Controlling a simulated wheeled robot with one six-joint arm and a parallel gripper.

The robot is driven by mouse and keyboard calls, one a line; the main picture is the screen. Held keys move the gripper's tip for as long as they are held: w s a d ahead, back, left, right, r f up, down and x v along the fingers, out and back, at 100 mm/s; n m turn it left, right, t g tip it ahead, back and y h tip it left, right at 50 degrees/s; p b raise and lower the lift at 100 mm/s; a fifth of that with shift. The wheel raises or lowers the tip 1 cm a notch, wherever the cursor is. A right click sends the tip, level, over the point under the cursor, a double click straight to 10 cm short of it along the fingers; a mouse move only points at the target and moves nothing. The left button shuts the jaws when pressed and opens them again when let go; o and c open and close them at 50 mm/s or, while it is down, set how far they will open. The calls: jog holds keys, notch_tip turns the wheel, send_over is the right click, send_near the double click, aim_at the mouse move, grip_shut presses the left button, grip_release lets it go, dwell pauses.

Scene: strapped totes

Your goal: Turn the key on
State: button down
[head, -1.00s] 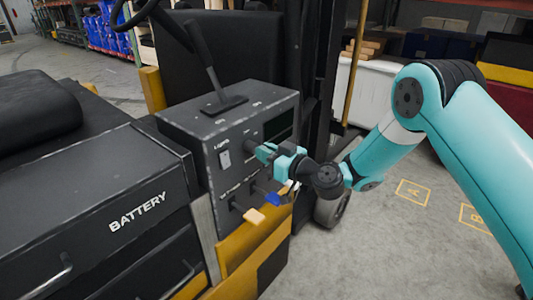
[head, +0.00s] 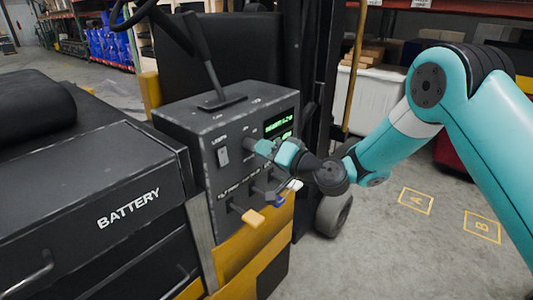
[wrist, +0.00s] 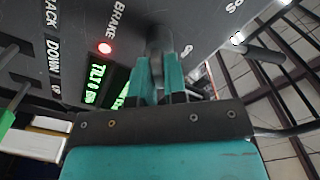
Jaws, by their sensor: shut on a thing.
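The dark control box (head: 185,135) of the forklift shows its front panel in the head view. My gripper (head: 260,148) is at the upper middle of that panel, shut on the dark key (wrist: 159,40). In the wrist view both teal fingers (wrist: 158,75) close on the key from either side. The fingers and blur hide most of the key's shape and exact angle. The display (head: 279,125) on the panel is lit with green text, and it also shows in the wrist view (wrist: 97,84). A red lamp (wrist: 105,48) glows near the word BRAKE.
A lights switch (head: 223,157) is left of my gripper. A tall lever (head: 202,55) rises from the box top. A battery case (head: 85,180) stands at left.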

jog(key=shift+m, duration=1.1)
jog(key=c, duration=1.2)
grip_release()
jog(key=shift+c, duration=0.2)
jog(key=shift+d, duration=0.1)
jog(key=b+v, duration=1)
jog(key=v, duration=0.7)
jog(key=shift+s, duration=0.2)
